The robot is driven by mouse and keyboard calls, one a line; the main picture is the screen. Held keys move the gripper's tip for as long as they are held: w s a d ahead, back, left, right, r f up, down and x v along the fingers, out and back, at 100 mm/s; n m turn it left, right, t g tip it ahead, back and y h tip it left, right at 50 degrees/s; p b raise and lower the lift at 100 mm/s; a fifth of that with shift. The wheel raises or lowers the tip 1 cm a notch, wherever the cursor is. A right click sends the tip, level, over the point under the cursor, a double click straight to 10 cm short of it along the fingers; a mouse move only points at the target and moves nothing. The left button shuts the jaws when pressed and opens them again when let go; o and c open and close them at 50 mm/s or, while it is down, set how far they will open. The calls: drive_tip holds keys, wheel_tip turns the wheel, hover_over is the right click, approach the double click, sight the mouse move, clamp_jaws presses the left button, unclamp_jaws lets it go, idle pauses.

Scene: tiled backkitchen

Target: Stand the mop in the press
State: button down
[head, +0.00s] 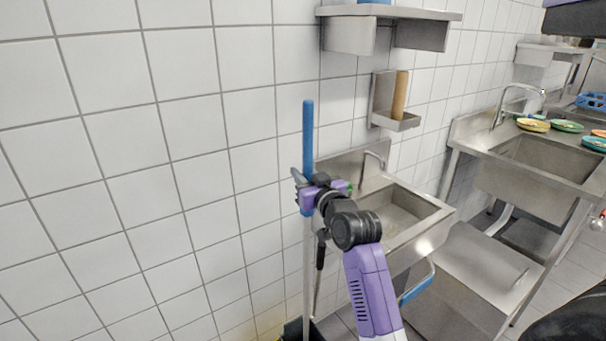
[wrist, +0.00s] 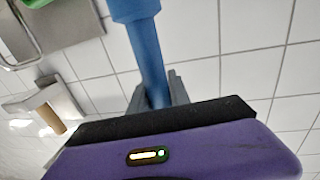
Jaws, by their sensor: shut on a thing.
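The mop's blue handle (head: 308,130) stands nearly upright in front of the tiled wall, with a thin grey pole (head: 307,270) running down below it. My gripper (head: 305,188) is shut on the blue handle near its lower part. In the wrist view the handle (wrist: 147,55) passes between my fingers (wrist: 158,98). At the bottom edge of the head view, a dark thing (head: 303,328) shows around the pole's lower end. I cannot tell whether it is the press. The mop's head is not visible.
A steel hand sink (head: 400,215) with a tap is just right of the mop. A wall shelf (head: 385,14) and a small steel holder (head: 398,123) are above it. A larger sink (head: 545,160) with dishes stands farther right. The wall on the left is bare.

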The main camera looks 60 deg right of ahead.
drive_tip(key=c, duration=1.2)
unclamp_jaws()
drive_tip(key=shift+f, duration=0.1)
